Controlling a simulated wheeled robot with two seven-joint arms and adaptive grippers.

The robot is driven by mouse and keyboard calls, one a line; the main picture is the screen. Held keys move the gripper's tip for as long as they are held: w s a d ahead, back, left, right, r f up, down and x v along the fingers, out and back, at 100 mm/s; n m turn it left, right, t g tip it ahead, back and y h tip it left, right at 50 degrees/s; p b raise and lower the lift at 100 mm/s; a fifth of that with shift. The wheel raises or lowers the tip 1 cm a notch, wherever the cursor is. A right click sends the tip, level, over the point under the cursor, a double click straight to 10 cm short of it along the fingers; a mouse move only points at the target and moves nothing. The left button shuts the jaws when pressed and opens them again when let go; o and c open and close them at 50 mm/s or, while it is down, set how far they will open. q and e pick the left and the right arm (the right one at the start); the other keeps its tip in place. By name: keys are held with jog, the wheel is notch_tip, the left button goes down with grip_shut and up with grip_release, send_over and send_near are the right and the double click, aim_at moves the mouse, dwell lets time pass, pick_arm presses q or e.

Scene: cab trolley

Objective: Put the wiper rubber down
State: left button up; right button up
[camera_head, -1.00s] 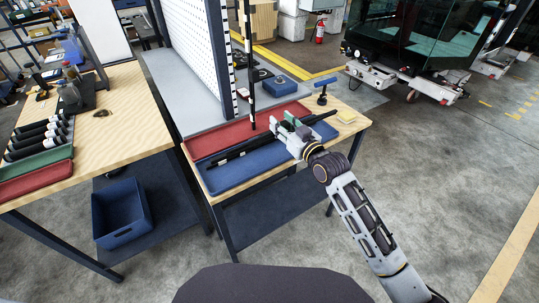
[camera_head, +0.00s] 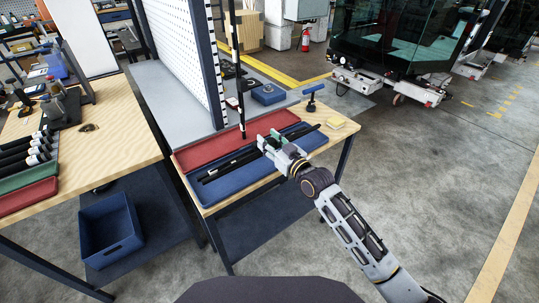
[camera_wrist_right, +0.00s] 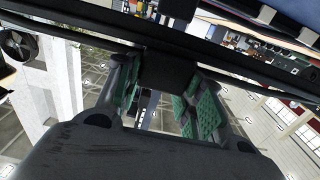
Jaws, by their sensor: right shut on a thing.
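The wiper rubber (camera_head: 302,131) is a long thin black strip. It runs slantwise over the blue tray (camera_head: 227,191) on the small wooden table. My right gripper (camera_head: 268,141) is shut on it near the middle of its length, at the tray's far side. Whether the strip touches the tray or is just above it, I cannot tell. In the right wrist view a long dark strip (camera_wrist_right: 262,83) crosses the top, beyond the green-padded fingers (camera_wrist_right: 165,98). Another black bar (camera_head: 222,170) shows in the left part of the tray. My left gripper is out of view.
A red tray (camera_head: 192,155) lies behind the blue one. A tall black upright rod (camera_head: 236,75) stands behind the gripper. A blue bin (camera_head: 110,230) sits below at left.

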jog(key=shift+f, duration=0.75)
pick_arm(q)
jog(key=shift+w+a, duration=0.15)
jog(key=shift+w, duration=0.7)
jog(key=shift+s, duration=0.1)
pick_arm(e)
jog(key=shift+f, duration=1.95)
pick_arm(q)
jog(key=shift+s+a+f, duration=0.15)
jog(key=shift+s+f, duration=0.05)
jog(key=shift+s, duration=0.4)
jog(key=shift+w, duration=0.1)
